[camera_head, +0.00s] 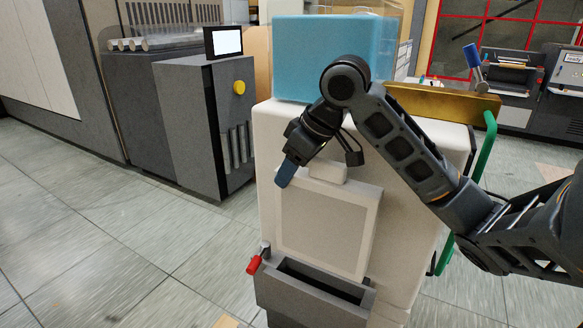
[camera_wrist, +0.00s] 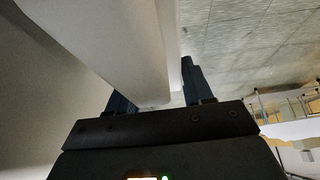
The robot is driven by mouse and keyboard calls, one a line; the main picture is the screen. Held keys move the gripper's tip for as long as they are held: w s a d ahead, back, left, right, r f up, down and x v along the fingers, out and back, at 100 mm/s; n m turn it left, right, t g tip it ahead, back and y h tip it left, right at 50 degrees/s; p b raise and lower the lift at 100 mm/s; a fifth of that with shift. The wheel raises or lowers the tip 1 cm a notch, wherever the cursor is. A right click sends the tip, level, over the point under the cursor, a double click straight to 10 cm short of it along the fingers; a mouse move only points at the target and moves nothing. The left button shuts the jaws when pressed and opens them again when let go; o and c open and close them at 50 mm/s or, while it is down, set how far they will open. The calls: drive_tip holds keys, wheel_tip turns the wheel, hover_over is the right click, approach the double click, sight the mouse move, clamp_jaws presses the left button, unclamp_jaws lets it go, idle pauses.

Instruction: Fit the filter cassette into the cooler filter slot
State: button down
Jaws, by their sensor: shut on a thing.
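The filter cassette (camera_head: 323,228) is a white frame with a pale grey panel and a small block-shaped grip (camera_head: 328,172) on top. It stands nearly upright against the front of the white cooler (camera_head: 405,240). My gripper (camera_head: 318,163) is shut on the grip from above, one blue finger showing at the left. In the wrist view the white cassette (camera_wrist: 125,50) runs between the fingers of my gripper (camera_wrist: 155,92). The dark filter slot (camera_head: 318,284) opens in a grey housing just below the cassette. I cannot tell whether the lower edge is inside the slot.
A red-handled lever (camera_head: 254,264) sticks out at the housing's left. A blue block (camera_head: 310,55) sits on the cooler. A green-framed cart (camera_head: 482,160) stands behind at right. A grey cabinet (camera_head: 195,130) stands at left, with open tiled floor (camera_head: 120,250) in front.

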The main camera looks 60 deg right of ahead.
sight(293, 193)
drive_tip(key=shift+s, duration=0.1)
drive_tip(key=shift+f, duration=0.15)
wheel_tip(293, 193, down, 6)
drive_tip(key=b, duration=0.5)
drive_tip(key=shift+r, duration=0.25)
idle(1.0)
